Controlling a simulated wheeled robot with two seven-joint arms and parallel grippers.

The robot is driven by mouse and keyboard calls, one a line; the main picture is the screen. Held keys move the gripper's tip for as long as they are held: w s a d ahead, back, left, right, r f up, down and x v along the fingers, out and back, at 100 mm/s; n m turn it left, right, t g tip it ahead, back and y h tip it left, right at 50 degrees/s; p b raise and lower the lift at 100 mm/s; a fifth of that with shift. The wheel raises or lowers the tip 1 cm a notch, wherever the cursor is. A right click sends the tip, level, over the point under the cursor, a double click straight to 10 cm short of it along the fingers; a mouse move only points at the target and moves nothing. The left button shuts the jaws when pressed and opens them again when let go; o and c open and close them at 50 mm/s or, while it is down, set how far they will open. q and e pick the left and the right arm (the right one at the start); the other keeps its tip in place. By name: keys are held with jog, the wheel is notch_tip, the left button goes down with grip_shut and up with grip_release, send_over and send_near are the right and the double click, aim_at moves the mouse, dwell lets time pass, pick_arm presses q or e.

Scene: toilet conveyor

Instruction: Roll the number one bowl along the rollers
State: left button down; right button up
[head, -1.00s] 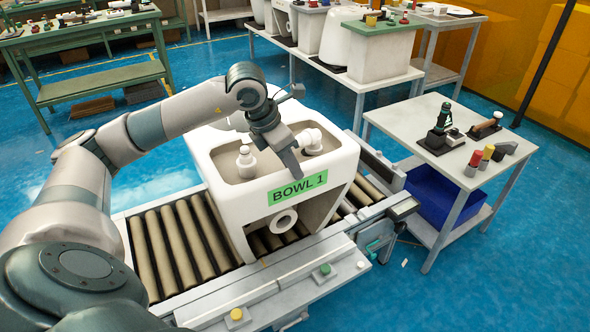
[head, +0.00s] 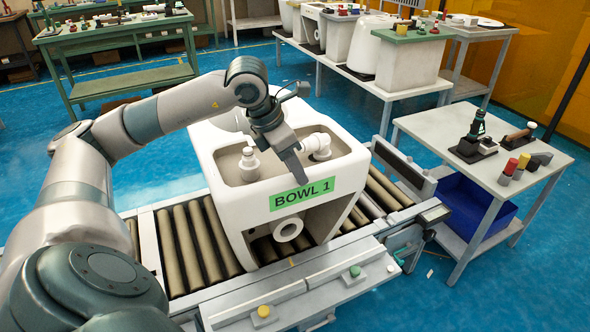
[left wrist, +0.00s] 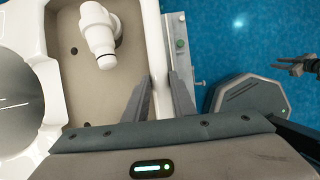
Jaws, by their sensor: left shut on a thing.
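Bowl 1 (head: 240,222) is a large white toilet bowl unit with a green label reading "BOWL 1" (head: 303,194). It stands upright on the brown rollers (head: 186,247) of the conveyor. My left gripper (head: 297,168) reaches down over its front rim. In the left wrist view, the fingers (left wrist: 161,100) straddle the white rim (left wrist: 156,60) and are shut on it. A white fitting (left wrist: 102,40) stands inside the basin. A dark gripper, seemingly my right one (left wrist: 290,63), shows small at the right of the left wrist view; its opening is unclear.
Bare rollers lie left of the bowl, and a few show to its right. The conveyor's front rail carries a yellow button (head: 263,312) and a green button (head: 355,271). A tool table (head: 510,178) with a blue bin (head: 470,215) stands at the right.

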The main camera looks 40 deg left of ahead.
pick_arm(q)
jog(key=shift+r, duration=0.1)
jog(key=c, duration=1.5)
grip_release()
jog(key=p+v, duration=0.1)
jog(key=v, duration=1.6)
jog(key=shift+s+r, duration=0.1)
jog(key=shift+r, duration=0.05)
pick_arm(e)
notch_tip(320, 180, down, 2)
jog(key=shift+d+f, duration=0.1)
jog(key=shift+f, duration=0.15)
